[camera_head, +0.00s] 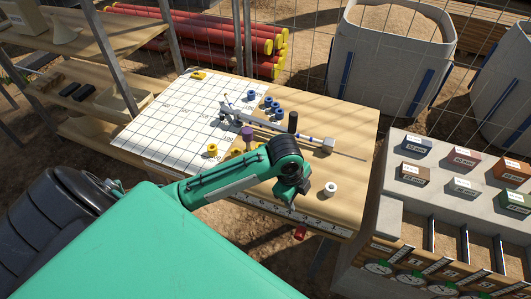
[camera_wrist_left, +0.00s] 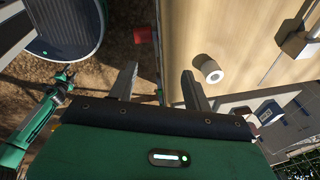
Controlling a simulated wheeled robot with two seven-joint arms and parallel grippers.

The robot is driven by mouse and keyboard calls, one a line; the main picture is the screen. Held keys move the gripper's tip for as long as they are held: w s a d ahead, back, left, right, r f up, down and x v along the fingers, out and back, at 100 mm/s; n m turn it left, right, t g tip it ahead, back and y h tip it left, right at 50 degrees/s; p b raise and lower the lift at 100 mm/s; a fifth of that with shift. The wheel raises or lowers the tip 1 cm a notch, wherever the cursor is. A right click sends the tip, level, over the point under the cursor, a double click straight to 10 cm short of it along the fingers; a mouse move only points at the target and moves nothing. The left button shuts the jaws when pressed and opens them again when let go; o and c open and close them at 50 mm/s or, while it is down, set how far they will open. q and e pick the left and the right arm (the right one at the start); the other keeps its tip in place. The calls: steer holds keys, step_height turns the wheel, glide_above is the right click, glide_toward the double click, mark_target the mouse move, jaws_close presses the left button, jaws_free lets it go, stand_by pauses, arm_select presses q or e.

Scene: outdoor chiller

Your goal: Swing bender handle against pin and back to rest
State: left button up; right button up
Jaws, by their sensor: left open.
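The bender is a long grey metal bar tool (camera_head: 275,126) lying across the wooden table, with a black upright peg (camera_head: 293,121) beside it and a grey block at its right end (camera_head: 326,146). A purple-topped knob (camera_head: 247,133) stands near its middle. I cannot tell for sure which part is the handle or the pin. My left gripper (camera_head: 293,203) hangs at the table's front edge, in front of the bender and apart from it. In the left wrist view its two fingers (camera_wrist_left: 160,85) are spread, with nothing between them.
A white ring-like cylinder (camera_head: 330,189) stands right of my left gripper; a red part (camera_head: 300,232) is at the front edge. Blue rings (camera_head: 268,103), a yellow ring (camera_head: 212,150) and a gridded sheet (camera_head: 180,115) lie on the table (camera_head: 352,115). A block with coloured boxes (camera_head: 450,153) stands right.

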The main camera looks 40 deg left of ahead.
arm_select(q)
steer(key=s+f+n+t, duration=0.1)
steer(key=s+f+n, duration=1)
steer(key=s+n, duration=0.2)
steer(key=shift+a+f+t+y+b, duration=0.15)
steer(key=shift+a+t+y+b, duration=0.2)
steer(key=shift+a, duration=0.1)
